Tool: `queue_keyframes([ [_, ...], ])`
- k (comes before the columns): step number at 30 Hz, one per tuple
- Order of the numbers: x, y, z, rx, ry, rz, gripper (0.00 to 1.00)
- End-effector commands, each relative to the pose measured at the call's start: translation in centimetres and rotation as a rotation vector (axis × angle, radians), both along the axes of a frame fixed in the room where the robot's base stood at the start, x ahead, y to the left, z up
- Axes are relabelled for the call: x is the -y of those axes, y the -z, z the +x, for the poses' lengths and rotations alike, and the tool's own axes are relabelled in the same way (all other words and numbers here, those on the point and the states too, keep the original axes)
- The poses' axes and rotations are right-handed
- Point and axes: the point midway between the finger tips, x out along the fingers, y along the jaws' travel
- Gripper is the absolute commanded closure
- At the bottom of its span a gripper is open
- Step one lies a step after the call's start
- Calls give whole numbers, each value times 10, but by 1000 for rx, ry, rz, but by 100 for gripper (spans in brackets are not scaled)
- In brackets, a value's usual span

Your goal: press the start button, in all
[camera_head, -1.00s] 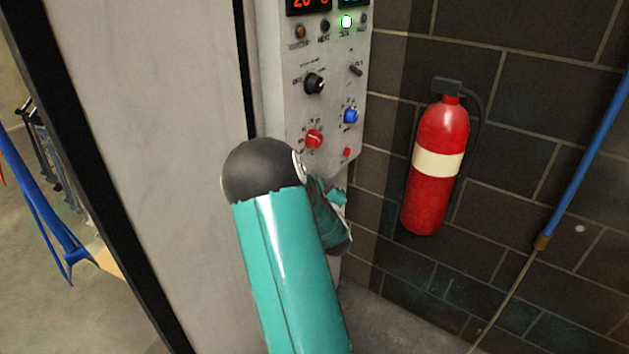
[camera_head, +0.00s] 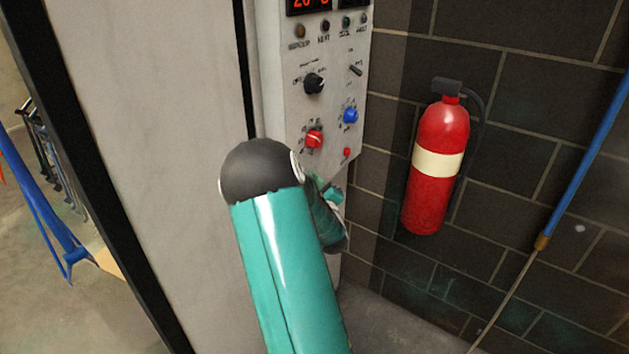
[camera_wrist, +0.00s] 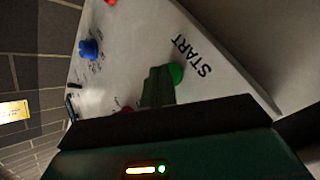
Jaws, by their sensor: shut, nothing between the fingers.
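The green start button (camera_wrist: 176,73) shows in the wrist view beside the black word START on the pale control panel (camera_wrist: 140,30). My gripper (camera_wrist: 157,82) is shut and empty. Its fingertips are right at the left side of the button and overlap its edge; I cannot tell whether they touch it. In the head view the panel (camera_head: 283,110) stands beyond my teal arm. The arm hides the start button and most of my gripper there.
The panel carries a black knob (camera_head: 314,83), a red knob (camera_head: 314,139), a blue knob (camera_head: 351,116) and a small red button (camera_head: 347,152). A red fire extinguisher (camera_head: 437,165) hangs on the dark block wall to the right. A blue pole (camera_head: 588,150) is farther right.

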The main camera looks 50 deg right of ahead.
Motion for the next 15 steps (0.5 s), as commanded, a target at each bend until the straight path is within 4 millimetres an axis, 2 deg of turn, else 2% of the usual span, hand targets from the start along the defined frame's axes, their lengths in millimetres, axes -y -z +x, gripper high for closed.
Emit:
queue_keyframes([
  [10, 0, 0, 1, 0, -1, 0, 100],
  [15, 0, 0, -6, -1, 0, 1, 100],
])
